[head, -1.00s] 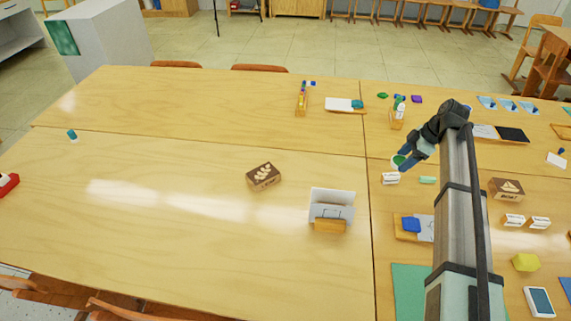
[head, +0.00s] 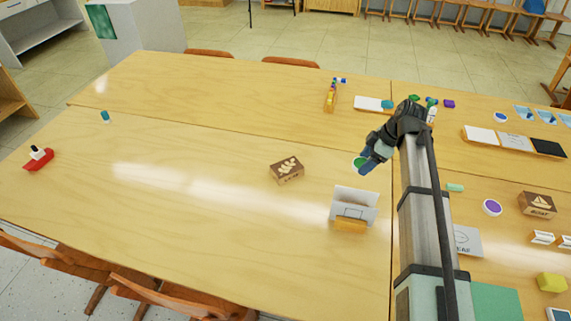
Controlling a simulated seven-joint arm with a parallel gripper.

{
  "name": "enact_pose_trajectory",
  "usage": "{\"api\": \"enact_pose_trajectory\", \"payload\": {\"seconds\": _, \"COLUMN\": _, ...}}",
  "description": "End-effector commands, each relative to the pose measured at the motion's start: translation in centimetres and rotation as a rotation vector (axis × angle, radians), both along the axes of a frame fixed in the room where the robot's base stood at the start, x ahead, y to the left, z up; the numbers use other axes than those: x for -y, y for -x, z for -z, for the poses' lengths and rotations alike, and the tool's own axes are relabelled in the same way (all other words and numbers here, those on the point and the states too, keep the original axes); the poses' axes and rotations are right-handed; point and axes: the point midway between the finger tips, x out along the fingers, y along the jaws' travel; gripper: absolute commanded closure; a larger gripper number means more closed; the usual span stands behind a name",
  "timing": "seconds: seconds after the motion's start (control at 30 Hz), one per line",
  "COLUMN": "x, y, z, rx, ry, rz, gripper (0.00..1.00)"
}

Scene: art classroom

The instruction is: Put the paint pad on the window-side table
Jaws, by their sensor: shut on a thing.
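My gripper (head: 367,159) is shut on a round paint pad (head: 359,163), white-rimmed with a green face. It holds the pad tilted, apparently above the large wooden table (head: 215,225) on the left, just left of the seam between the tables. The height of the pad above the wood is hard to tell. The joined table (head: 490,175) on the right carries two more round pads, a purple one (head: 492,207) and a bluish one (head: 500,117). No window shows, so I cannot tell which table is the window-side one.
Near the pad are a brown box (head: 287,170) and an upright white card in a wooden holder (head: 351,223). A red toy boat (head: 38,159) and a small teal item (head: 105,116) sit far left. The left table's middle is clear. The right table is crowded.

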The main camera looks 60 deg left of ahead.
Motion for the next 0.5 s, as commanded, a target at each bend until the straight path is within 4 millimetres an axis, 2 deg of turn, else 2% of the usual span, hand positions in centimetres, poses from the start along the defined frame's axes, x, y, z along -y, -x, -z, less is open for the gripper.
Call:
{"api": "enact_pose_trajectory", "payload": {"seconds": 0.17, "x": 0.0, "y": 0.0, "z": 0.3, "rx": -0.001, "ry": 0.001, "rz": 0.001, "gripper": 0.7}}
{"api": "enact_pose_trajectory", "payload": {"seconds": 0.27, "x": 0.0, "y": 0.0, "z": 1.2, "rx": -0.002, "ry": 0.002, "rz": 0.001, "gripper": 0.7}}
{"api": "enact_pose_trajectory", "payload": {"seconds": 0.5, "x": 0.1, "y": 0.0, "z": 4.9, "rx": -0.003, "ry": 0.003, "rz": 0.002, "gripper": 0.7}}
